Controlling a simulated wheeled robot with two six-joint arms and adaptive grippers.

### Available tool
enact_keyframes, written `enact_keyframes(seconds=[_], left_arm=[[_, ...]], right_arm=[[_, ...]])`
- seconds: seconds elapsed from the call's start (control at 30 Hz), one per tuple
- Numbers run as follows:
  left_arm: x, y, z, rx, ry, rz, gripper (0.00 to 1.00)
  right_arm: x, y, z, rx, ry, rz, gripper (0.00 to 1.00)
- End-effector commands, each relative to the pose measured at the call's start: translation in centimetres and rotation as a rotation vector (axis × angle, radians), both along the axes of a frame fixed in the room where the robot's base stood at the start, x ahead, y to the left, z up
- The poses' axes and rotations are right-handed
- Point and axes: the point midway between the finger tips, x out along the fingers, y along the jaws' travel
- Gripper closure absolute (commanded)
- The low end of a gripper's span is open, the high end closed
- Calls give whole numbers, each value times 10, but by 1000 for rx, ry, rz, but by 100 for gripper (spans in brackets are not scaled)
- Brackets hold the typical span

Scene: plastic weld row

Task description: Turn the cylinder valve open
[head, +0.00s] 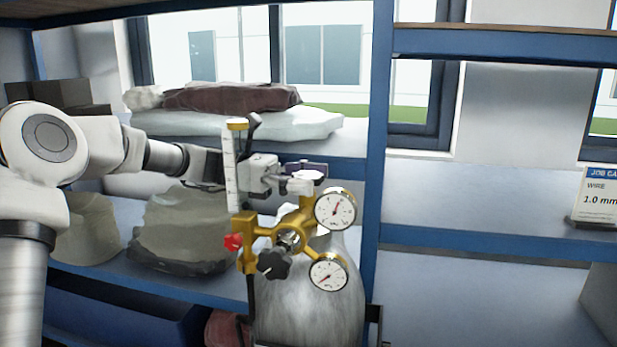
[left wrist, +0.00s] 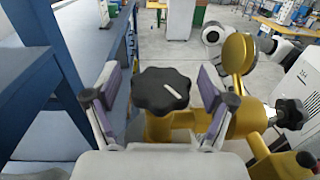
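The cylinder valve's black lobed handwheel (left wrist: 161,91) with a white pointer line sits on a brass stem in the left wrist view. My left gripper (left wrist: 160,88) is open, with one purple-padded finger on each side of the handwheel and gaps visible. In the head view my left gripper (head: 302,178) is above the brass regulator (head: 272,233), at the top of the grey cylinder (head: 308,305); the handwheel is hidden or too small to make out there. The regulator carries two round gauges (head: 335,208), a black knob (head: 274,263) and a clear flow tube (head: 231,170). My right gripper is not in view.
A blue-framed shelf (head: 376,150) stands around and behind the cylinder. Wrapped bundles (head: 235,98) and grey sacks (head: 182,230) lie on its left shelves. A job card (head: 596,197) stands at the right. The right shelf is mostly clear.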

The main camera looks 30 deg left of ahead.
Motion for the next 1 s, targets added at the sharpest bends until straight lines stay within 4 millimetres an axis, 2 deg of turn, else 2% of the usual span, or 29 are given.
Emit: enact_keyframes(seconds=[0.17, 0.27, 0.37, 0.6, 0.7, 0.8, 1.0], left_arm=[[0, 1, 0, -1, 0, 1, 18], [-1, 9, 1, -2, -2, 2, 18], [-4, 26, 1, -3, -3, 2, 18], [-15, 85, 1, -1, -2, 3, 18], [-18, 103, 1, 1, -1, 1, 18], [-20, 112, 0, 2, 1, -1, 18], [-21, 114, 1, 3, 2, -1, 18]], right_arm=[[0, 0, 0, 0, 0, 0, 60], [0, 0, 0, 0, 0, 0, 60], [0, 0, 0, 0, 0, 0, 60], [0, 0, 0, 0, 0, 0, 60], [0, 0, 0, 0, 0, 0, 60], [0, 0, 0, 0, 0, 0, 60], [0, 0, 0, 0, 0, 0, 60]])
